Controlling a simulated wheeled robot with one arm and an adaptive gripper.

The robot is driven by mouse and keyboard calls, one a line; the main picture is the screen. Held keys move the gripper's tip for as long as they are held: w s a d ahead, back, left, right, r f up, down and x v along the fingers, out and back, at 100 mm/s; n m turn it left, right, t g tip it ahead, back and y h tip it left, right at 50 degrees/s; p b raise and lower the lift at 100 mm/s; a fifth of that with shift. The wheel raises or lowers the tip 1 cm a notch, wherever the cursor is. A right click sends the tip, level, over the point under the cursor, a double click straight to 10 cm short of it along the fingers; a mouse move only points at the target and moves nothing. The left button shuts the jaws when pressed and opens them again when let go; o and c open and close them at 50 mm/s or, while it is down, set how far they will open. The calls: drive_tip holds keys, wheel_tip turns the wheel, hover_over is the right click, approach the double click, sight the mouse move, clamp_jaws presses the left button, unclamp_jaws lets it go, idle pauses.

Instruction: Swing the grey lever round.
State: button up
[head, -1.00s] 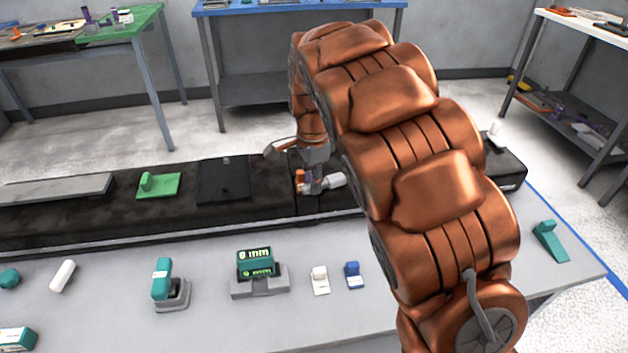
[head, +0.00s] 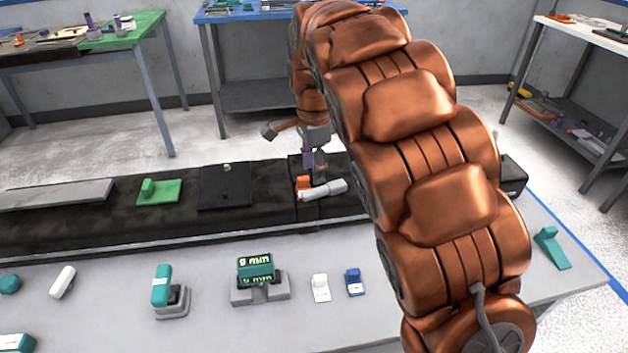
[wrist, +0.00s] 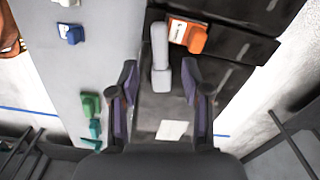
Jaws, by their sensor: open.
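The grey lever (head: 326,190) lies across the dark bench strip, its rounded light-grey end pointing right. An orange block (head: 303,182) sits beside its left end. In the wrist view the grey lever (wrist: 160,52) runs up the picture, with its wider near end between my fingertips, and the orange block (wrist: 188,35) is to its right. My gripper (head: 315,163) is above the lever, pointing down. In the wrist view its two fingers (wrist: 160,88) are apart, one on each side of the lever's near end, with gaps showing. I cannot tell the height between them.
A black plate (head: 224,187) and a green block on a plate (head: 160,190) lie left along the strip. A display unit (head: 257,275), a white piece (head: 320,288) and a blue piece (head: 354,282) stand in front. My arm hides the bench to the right.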

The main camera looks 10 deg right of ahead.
sight(313, 191)
drive_tip(key=shift+r, duration=2.85)
